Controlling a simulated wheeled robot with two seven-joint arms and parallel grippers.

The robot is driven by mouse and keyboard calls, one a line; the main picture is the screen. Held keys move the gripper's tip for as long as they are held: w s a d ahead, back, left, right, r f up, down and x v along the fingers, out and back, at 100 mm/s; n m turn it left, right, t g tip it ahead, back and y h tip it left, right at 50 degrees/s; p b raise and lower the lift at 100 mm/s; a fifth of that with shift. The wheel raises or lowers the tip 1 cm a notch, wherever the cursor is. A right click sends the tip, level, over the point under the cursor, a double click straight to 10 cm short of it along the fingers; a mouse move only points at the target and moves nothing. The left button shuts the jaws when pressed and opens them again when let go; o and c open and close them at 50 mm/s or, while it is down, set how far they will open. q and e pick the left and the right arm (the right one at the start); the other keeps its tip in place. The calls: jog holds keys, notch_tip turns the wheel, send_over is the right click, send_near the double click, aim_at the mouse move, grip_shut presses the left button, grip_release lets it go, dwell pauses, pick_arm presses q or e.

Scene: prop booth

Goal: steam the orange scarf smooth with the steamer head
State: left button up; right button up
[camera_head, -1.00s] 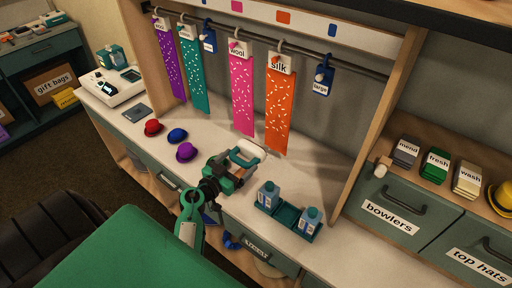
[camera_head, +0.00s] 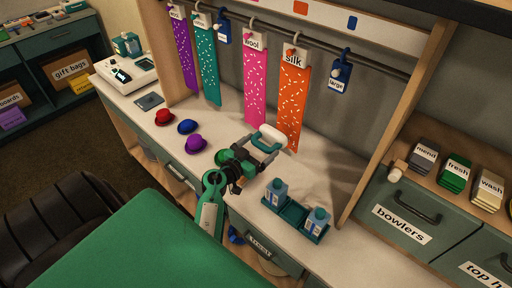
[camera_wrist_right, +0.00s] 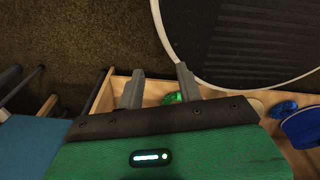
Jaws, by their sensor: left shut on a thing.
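The orange scarf (camera_head: 293,100) hangs from the rail under a "silk" tag, dotted with white flecks. My left gripper (camera_head: 262,151) is shut on the steamer head (camera_head: 271,135), a white block with a teal handle. The steamer head is raised over the counter and in the head view overlaps the scarf's lower left edge. I cannot tell whether they touch. My right gripper (camera_wrist_right: 159,75) shows only in the right wrist view, its fingers apart with nothing between them.
A pink scarf (camera_head: 255,88) hangs just left of the orange one; a blue "large" tag (camera_head: 339,75) hangs right. A teal tray (camera_head: 293,212) with two bottles stands on the counter in front. Small hats, including a purple one (camera_head: 196,144), sit left.

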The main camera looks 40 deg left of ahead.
pick_arm(q)
jog(key=shift+w, duration=0.5)
jog(key=shift+w+d+b, duration=0.1)
jog(key=shift+w+b, duration=0.45)
jog(key=shift+w, duration=0.05)
jog(key=shift+w+b, duration=0.55)
jog(key=shift+w, duration=0.3)
jog(key=r+p, duration=0.2)
jog(key=shift+s+p, duration=0.1)
jog(key=shift+p, duration=0.2)
notch_tip(320, 180, up, 9)
jog(key=p, duration=1.2)
send_over(269, 135)
jog(key=s, duration=0.1)
notch_tip(269, 135, up, 8)
jog(key=shift+s+r+b, duration=0.15)
jog(key=shift+s+b, duration=0.05)
jog(key=shift+b, duration=0.15)
pick_arm(e)
notch_tip(269, 135, up, 11)
jog(key=s, duration=0.1)
jog(key=shift+r, duration=0.2)
jog(key=shift+d, duration=0.1)
